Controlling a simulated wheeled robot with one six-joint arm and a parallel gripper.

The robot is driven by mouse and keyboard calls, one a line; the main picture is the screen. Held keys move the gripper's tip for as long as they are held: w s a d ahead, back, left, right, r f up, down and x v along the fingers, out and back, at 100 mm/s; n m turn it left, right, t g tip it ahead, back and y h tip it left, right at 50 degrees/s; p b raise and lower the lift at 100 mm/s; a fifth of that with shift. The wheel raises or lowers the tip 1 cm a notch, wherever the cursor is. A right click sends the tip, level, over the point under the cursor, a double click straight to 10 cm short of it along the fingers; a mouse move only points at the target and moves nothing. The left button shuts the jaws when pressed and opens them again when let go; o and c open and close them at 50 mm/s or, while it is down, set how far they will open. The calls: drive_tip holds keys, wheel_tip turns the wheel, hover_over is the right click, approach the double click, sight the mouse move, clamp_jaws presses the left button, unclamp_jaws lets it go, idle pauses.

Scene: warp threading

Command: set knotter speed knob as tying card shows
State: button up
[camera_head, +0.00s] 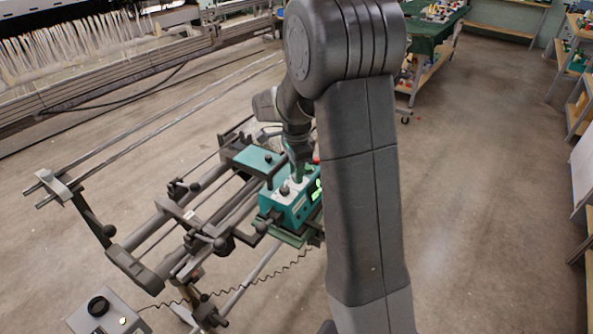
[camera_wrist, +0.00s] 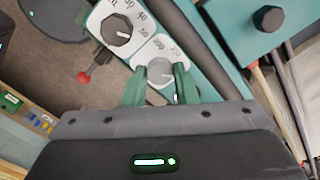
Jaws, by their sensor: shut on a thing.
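The teal knotter box (camera_head: 290,208) sits on the frame in the head view. My gripper (camera_head: 297,176) reaches down onto its top, partly hidden by my arm. In the wrist view two green fingers of my gripper (camera_wrist: 160,84) stand on either side of a pale grey knob (camera_wrist: 160,71) and are shut on it. That knob sits on a white dial plate whose numbers are too small to read surely. Beside it, a black knob (camera_wrist: 117,31) sits on another white plate with printed numbers, one looking like 40. I cannot make out a tying card.
Dark rails and clamps (camera_head: 190,215) surround the box. A dark teal plate with a black knob (camera_wrist: 268,18) lies close by in the wrist view. A small red ball knob (camera_wrist: 84,77) stands near the black dial. A grey control box (camera_head: 105,312) stands front left. Open floor (camera_head: 480,180) lies right.

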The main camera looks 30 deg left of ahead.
drive_tip(key=shift+m, duration=0.3)
drive_tip(key=o, duration=1)
drive_tip(key=shift+r, duration=0.15)
